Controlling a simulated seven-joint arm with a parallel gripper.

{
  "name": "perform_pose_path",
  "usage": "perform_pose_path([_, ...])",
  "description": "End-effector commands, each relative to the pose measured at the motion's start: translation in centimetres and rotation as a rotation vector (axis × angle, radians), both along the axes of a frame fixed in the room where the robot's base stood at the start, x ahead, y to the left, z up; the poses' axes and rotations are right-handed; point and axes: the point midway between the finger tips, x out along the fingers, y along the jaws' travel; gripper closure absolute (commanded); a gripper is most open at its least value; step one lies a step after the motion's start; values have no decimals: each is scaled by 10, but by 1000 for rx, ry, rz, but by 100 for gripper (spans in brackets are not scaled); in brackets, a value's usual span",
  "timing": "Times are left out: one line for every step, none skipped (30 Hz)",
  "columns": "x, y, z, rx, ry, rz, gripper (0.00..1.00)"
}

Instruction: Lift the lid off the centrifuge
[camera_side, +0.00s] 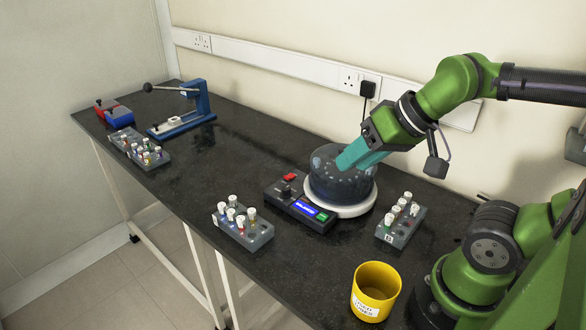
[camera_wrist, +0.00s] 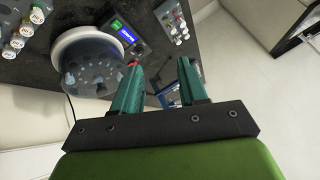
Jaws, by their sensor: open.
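The centrifuge (camera_side: 286,201) stands on the dark bench, with a lit blue display and a white round base. Its dark translucent domed lid (camera_side: 343,190) sits on the base, with a ring of holes showing through it. In the wrist view the lid (camera_wrist: 85,62) is left of the fingers. My gripper (camera_side: 347,160) has teal fingers and is at the top of the lid in the side view; I cannot tell whether it touches. In the wrist view my gripper (camera_wrist: 160,75) has its fingers apart with nothing between them. The lid's knob is not clearly visible.
Racks of capped tubes stand left (camera_side: 243,226) and right (camera_side: 400,221) of the centrifuge. A yellow cup (camera_side: 375,291) is near the front edge. A blue press (camera_side: 185,110) and another tube rack (camera_side: 139,147) are at the far left. The bench between the press and centrifuge is clear.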

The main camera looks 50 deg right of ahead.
Motion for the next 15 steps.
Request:
perform_pose_path([0, 0, 0, 0, 0, 0, 57])
perform_pose_path([0, 0, 0, 0, 0, 0, 53])
perform_pose_path([0, 0, 0, 0, 0, 0, 47])
perform_pose_path([0, 0, 0, 0, 0, 0, 42])
perform_pose_path([0, 0, 0, 0, 0, 0, 41])
perform_pose_path([0, 0, 0, 0, 0, 0, 41])
perform_pose_path([0, 0, 0, 0, 0, 0, 41])
perform_pose_path([0, 0, 0, 0, 0, 0, 41])
perform_pose_path([0, 0, 0, 0, 0, 0, 41])
perform_pose_path([0, 0, 0, 0, 0, 0, 41])
perform_pose_path([0, 0, 0, 0, 0, 0, 41])
perform_pose_path([0, 0, 0, 0, 1, -1, 41])
perform_pose_path([0, -2, 0, 1, 2, -8, 41])
perform_pose_path([1, -5, -3, 1, 12, -20, 41])
perform_pose_path([5, -11, -4, 1, 25, -43, 41])
